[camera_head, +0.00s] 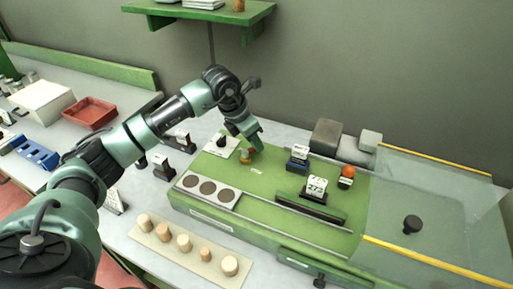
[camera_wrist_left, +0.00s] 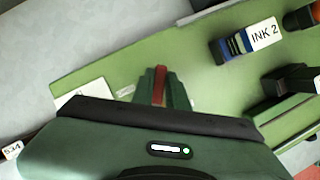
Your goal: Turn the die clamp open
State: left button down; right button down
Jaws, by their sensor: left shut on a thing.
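My left gripper (camera_head: 247,150) reaches down onto the green machine bed (camera_head: 262,178), near its back left. In the left wrist view its green fingers (camera_wrist_left: 160,92) are shut on a narrow red lever (camera_wrist_left: 160,78), which looks like the die clamp handle. In the head view a small orange-brown piece (camera_head: 249,157) shows at the fingertips. The base of the clamp is mostly hidden by the gripper, so I cannot tell how far it is turned. My right gripper is not in view.
A white plate with a dark knob (camera_head: 222,143) lies just left of the gripper. Ink blocks (camera_head: 299,158), a numbered card stand (camera_head: 316,186) and an orange ball knob (camera_head: 347,171) stand to the right. A clear cover (camera_head: 440,205) is at right.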

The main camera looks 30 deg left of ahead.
aim_at(246, 150)
pick_arm(q)
jog(key=n, duration=0.1)
jog(key=n+b, duration=0.1)
jog(key=a+n+y, duration=0.1)
jog(key=shift+w+n+b, duration=0.25)
jog(key=shift+n+b, duration=0.05)
jog(key=shift+b, duration=0.1)
jog(key=shift+a+n+t+y+b, duration=0.15)
jog(key=shift+a+n+y+b, duration=0.2)
jog(key=shift+n, duration=0.4)
jog(key=shift+a+n+t+y+b, duration=0.15)
jog(key=shift+n+y+b, duration=0.3)
jog(key=shift+n, duration=0.3)
jog(key=c, duration=1.4)
grip_release()
jog(key=shift+r, duration=0.1)
jog(key=b+v, duration=0.1)
jog(key=v, duration=0.6)
jog(key=shift+s+r, duration=0.15)
jog(key=shift+r, duration=0.2)
